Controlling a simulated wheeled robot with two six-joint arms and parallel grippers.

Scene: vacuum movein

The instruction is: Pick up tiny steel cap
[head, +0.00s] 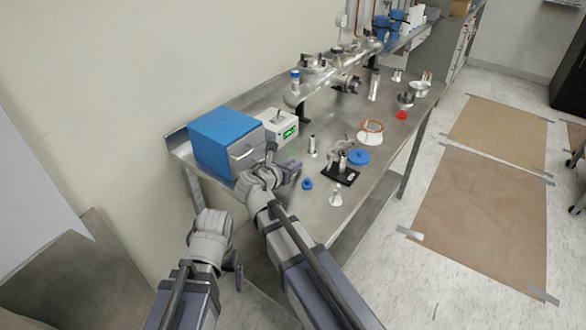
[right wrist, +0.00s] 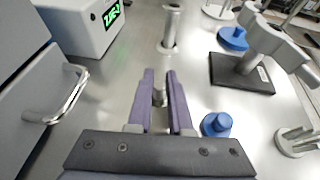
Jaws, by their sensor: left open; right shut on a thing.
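My right gripper (head: 291,170) is low over the steel bench, in front of the blue box. In the right wrist view its purple fingers (right wrist: 161,92) are closed around a small steel piece, which looks like the tiny steel cap (right wrist: 159,97). The fingers hide much of it, and I cannot tell whether it still touches the bench. In the head view the cap is hidden by my gripper. My left gripper (head: 238,274) is open, hanging off the bench's near left side, apart from everything on it.
The blue box (head: 225,140) with a handle and a white device with green display (head: 280,130) stand behind. A steel tube (right wrist: 170,28), a blue cap (right wrist: 217,124) and a black-based clamp (right wrist: 242,75) are close by. Steel piping runs along the back.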

